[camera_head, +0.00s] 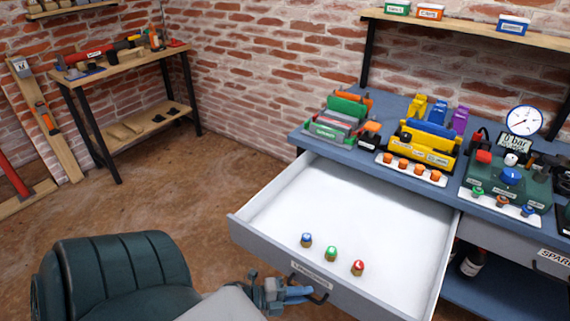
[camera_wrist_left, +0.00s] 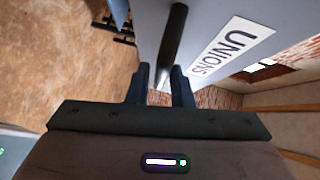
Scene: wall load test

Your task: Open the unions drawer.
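The unions drawer (camera_head: 342,205) is pulled far out of the blue workbench; its white inside shows in the head view. Its grey front carries a white UNIONS label, readable in the wrist view (camera_wrist_left: 228,45). The dark bar handle (camera_head: 322,299) is on that front; it also shows in the left wrist view (camera_wrist_left: 173,42), between the two fingers. My right gripper is in neither view.
Three fittings with blue, green and red tops (camera_head: 331,254) stand inside the drawer near its front. The workbench top (camera_head: 385,105) holds bins and a gauge rig. A second drawer (camera_head: 520,250) is closed at right. Brown floor (camera_head: 190,195) is clear at left.

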